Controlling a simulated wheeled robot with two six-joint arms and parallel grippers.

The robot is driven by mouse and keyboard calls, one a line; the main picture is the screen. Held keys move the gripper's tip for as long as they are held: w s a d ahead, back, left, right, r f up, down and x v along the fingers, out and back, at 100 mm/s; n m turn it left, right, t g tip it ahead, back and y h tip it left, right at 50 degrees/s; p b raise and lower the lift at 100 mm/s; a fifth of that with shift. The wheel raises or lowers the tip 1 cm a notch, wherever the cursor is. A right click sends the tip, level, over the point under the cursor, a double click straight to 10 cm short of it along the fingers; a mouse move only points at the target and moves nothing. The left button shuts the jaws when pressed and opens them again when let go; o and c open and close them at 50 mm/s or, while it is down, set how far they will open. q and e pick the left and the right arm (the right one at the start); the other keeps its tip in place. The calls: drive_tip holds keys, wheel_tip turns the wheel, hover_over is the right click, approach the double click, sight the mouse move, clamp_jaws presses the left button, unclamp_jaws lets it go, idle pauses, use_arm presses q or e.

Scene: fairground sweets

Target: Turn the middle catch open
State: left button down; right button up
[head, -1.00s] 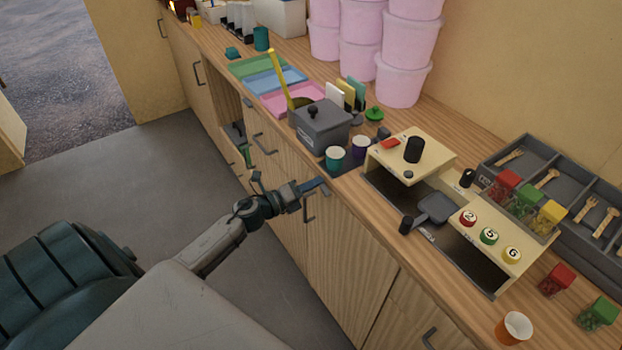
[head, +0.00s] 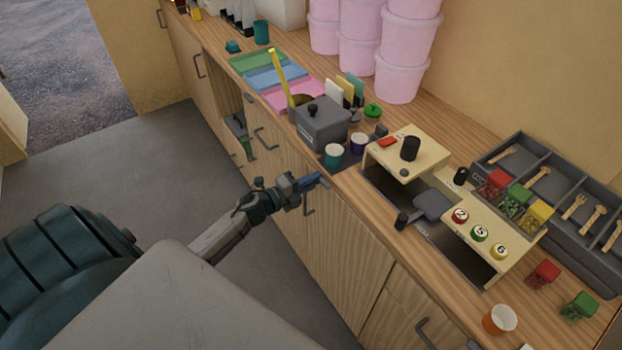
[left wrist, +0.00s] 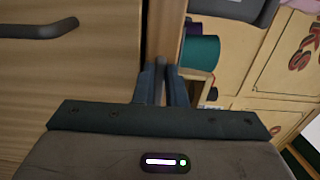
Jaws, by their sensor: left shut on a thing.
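My left gripper (head: 316,181) is at the front of the wooden counter, just below its edge and in front of the cupboard fronts. In the left wrist view its two dark fingers (left wrist: 161,84) are closed on a thin grey bar (left wrist: 159,90), which I take to be the middle catch. The fingers cover most of it, so I cannot tell how far it is turned. In the head view the catch is hidden behind the gripper. My right gripper is not in view.
The floor (head: 150,185) left of the cupboards is clear.

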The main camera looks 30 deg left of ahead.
use_arm(q)
drive_tip(key=shift+d, duration=0.1)
drive_tip(key=c, duration=1.5)
unclamp_jaws()
drive_tip(key=shift+w+d, duration=0.1)
drive_tip(key=shift+b+v, duration=2.1)
drive_tip(key=shift+v, duration=3.3)
drive_tip(key=shift+f, duration=0.1)
